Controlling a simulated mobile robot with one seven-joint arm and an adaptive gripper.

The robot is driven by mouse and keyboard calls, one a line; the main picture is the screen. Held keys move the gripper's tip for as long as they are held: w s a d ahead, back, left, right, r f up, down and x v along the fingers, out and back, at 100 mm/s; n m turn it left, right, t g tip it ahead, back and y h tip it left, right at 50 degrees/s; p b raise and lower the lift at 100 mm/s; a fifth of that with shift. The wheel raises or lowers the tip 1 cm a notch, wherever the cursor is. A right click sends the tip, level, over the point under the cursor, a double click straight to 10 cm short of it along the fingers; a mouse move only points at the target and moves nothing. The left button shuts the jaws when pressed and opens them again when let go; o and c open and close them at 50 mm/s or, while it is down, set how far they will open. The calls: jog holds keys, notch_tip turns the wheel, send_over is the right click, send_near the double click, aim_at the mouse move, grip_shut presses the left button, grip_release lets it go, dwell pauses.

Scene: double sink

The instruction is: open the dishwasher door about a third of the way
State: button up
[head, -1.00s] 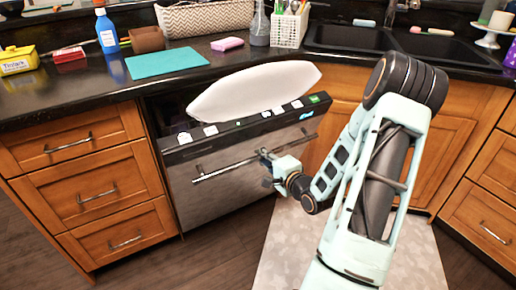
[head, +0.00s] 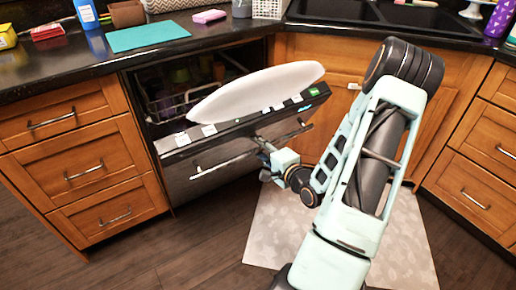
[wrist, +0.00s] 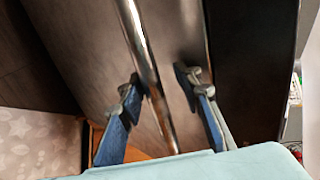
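The dishwasher door (head: 225,165) is steel with a dark top edge and is tilted partly open, its top leaning out from the counter. Its bar handle (head: 225,162) runs across the front; it also shows in the wrist view (wrist: 143,60). My gripper (head: 264,150) is at the handle, right of its middle. In the wrist view my gripper's blue-backed fingers (wrist: 160,82) stand apart on either side of the bar. The bar is close to the left finger, with a clear gap to the right finger. Whether the left finger touches it I cannot tell.
A large white oval object (head: 258,92) lies along the door's top edge. A rack with dishes (head: 175,95) shows in the dark opening behind. Wooden drawers (head: 90,165) flank the left. A pale patterned mat (head: 275,225) lies on the floor below.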

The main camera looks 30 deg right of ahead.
jog(key=shift+f, duration=0.1)
jog(key=s+r, duration=0.2)
jog(key=s, duration=1)
jog(key=shift+d+r, duration=0.2)
jog(key=shift+w, duration=0.15)
